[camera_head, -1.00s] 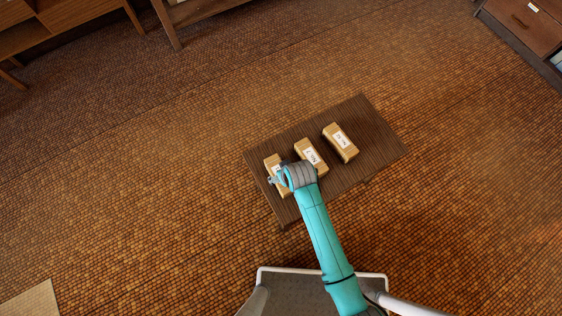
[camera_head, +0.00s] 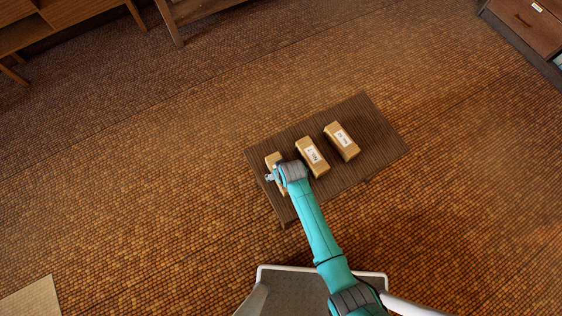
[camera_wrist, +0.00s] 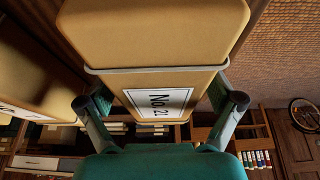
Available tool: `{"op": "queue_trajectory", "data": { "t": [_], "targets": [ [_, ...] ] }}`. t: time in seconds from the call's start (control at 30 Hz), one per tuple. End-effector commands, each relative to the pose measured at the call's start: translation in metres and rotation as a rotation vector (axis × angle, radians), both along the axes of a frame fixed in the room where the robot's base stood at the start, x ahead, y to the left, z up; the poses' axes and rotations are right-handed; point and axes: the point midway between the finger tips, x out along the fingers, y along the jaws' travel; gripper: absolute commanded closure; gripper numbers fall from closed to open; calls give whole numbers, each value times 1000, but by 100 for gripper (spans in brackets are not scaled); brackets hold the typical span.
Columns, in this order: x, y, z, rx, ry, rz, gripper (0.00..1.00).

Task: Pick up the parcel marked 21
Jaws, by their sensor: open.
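The parcel marked 21 (camera_wrist: 150,45) is a tan box with a pale band and a white label reading "No 21" in the wrist view. It sits between the spread fingers of my gripper (camera_wrist: 160,97), which is open; contact cannot be told. In the head view, the leftmost parcel (camera_head: 273,158) is mostly hidden under my wrist and gripper (camera_head: 271,177), and its label is covered. It lies on a dark wooden table (camera_head: 372,125).
Two similar labelled parcels lie to the right on the table, a middle one (camera_head: 311,161) close by and a right one (camera_head: 346,149). A neighbouring parcel (camera_wrist: 35,75) is close at left in the wrist view. The table's right end is bare.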

Motion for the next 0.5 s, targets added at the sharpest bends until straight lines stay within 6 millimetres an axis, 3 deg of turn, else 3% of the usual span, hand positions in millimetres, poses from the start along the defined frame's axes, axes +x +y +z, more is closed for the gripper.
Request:
{"op": "queue_trajectory", "data": {
  "t": [0.13, 0.17, 0.4, 0.5],
  "targets": [
    [0, 0, 0, 0, 0, 0, 8],
    [0, 0, 0, 0, 0, 0, 13],
    [0, 0, 0, 0, 0, 0, 73],
    [0, 0, 1, 1, -1, 0, 93]
  ]
}}
